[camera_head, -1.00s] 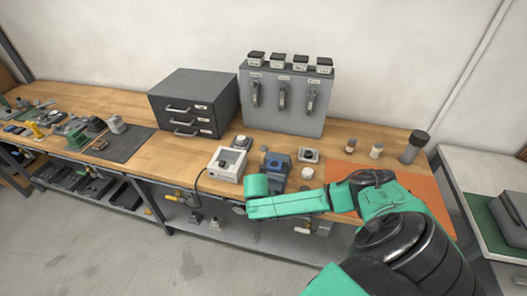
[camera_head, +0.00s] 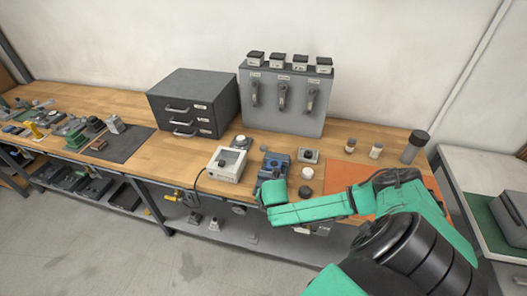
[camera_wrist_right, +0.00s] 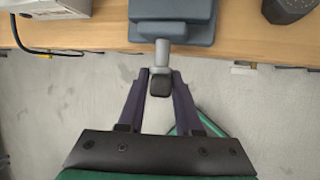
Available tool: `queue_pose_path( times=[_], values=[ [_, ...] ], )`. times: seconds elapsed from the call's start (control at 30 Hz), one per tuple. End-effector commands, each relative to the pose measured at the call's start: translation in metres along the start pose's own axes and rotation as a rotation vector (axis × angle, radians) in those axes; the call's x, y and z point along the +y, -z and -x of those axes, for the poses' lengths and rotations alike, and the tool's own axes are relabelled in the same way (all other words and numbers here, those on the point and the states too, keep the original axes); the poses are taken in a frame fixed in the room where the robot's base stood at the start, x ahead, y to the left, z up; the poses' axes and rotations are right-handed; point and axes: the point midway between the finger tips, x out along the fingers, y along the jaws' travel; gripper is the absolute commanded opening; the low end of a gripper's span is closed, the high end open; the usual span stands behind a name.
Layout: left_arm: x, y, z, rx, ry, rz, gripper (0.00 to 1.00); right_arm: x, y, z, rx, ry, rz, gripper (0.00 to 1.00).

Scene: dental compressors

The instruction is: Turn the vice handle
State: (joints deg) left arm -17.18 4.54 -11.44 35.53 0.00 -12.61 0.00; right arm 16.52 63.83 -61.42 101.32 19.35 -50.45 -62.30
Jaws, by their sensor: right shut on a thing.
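The blue vice (camera_head: 275,164) stands at the front edge of the wooden workbench, and its body shows at the top of the right wrist view (camera_wrist_right: 172,20). Its grey screw (camera_wrist_right: 162,52) sticks out over the bench edge and ends in a dark handle piece (camera_wrist_right: 160,84). My right gripper (camera_wrist_right: 161,78) has its two fingers on either side of this handle and is shut on it. In the head view my right arm (camera_head: 310,210) hides the handle and the fingertips. My left gripper is not in view.
Grey drawers (camera_head: 195,103) and a grey switch cabinet (camera_head: 287,98) stand behind.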

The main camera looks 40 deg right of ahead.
Motion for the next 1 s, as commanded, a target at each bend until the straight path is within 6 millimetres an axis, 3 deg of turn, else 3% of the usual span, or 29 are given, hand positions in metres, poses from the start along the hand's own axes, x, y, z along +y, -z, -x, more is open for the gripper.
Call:
queue_pose_path(
  times=[0.57,0.77,1.0],
  values=[
    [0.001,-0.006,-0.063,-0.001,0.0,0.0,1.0,-0.014,0.006,-0.011,0.004,-0.459,-0.197,0.0],
    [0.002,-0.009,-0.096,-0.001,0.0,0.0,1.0,-0.015,0.006,-0.014,0.001,-0.617,-0.271,0.0],
    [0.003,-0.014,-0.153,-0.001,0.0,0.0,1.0,-0.017,0.007,-0.019,-0.004,-0.823,-0.352,0.0]
  ],
)
